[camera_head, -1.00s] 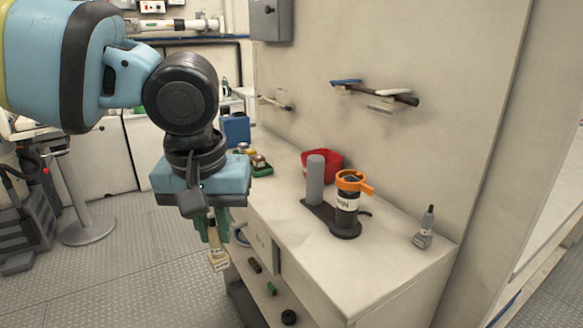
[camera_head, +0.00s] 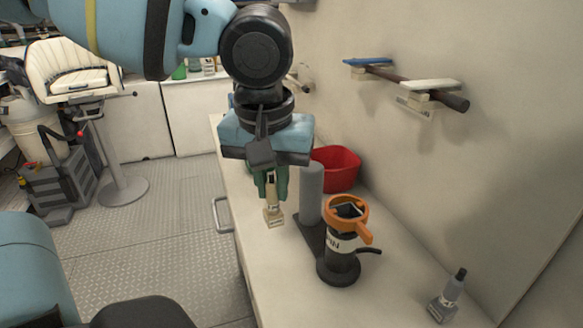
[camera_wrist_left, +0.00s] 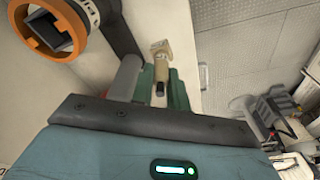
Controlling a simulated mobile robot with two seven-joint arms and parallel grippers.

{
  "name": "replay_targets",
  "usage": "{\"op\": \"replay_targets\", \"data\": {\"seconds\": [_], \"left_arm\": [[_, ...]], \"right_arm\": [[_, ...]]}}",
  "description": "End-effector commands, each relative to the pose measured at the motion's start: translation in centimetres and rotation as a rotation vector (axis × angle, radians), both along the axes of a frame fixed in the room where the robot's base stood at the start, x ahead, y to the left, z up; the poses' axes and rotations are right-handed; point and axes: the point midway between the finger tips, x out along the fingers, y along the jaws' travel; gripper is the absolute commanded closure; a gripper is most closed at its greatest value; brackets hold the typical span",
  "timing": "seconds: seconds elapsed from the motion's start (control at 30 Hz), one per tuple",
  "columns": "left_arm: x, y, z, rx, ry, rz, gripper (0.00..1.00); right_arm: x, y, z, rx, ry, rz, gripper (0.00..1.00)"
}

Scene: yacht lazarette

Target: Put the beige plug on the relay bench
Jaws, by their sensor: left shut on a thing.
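My left gripper (camera_head: 270,186) points down with its green fingers shut on the beige plug (camera_head: 273,214). The plug hangs below the fingertips, roughly upright, with a dark part at its upper end. In the left wrist view the plug (camera_wrist_left: 161,52) shows between the green fingers (camera_wrist_left: 160,88). The pale bench (camera_head: 285,280) lies beneath; the plug appears over its top near the left edge. I cannot tell how large the gap to the bench top is. My right gripper is not in view.
A grey cylinder (camera_head: 312,192) and a black device with an orange collar (camera_head: 346,212) stand just right of the plug. Behind is a red bowl (camera_head: 338,168). The bench's near-left part is clear.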

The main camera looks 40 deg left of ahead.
Motion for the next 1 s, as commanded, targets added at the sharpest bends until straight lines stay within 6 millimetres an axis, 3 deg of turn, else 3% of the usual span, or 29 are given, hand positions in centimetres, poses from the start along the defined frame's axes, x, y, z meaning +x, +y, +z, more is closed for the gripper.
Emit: {"op": "replay_targets", "data": {"seconds": [0.23, 0.73, 1.0], "left_arm": [[0.8, 1.6, -0.1, -0.004, -0.001, 0.004, 1.0], [5.4, 11.6, -1.2, -0.001, 0.0, 0.005, 1.0], [6.2, 13.3, -1.4, 0.0, 0.0, 0.0, 1.0]], "right_arm": [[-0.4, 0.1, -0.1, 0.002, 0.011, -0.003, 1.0], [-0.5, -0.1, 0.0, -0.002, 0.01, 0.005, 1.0], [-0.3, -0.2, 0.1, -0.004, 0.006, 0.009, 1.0]]}}
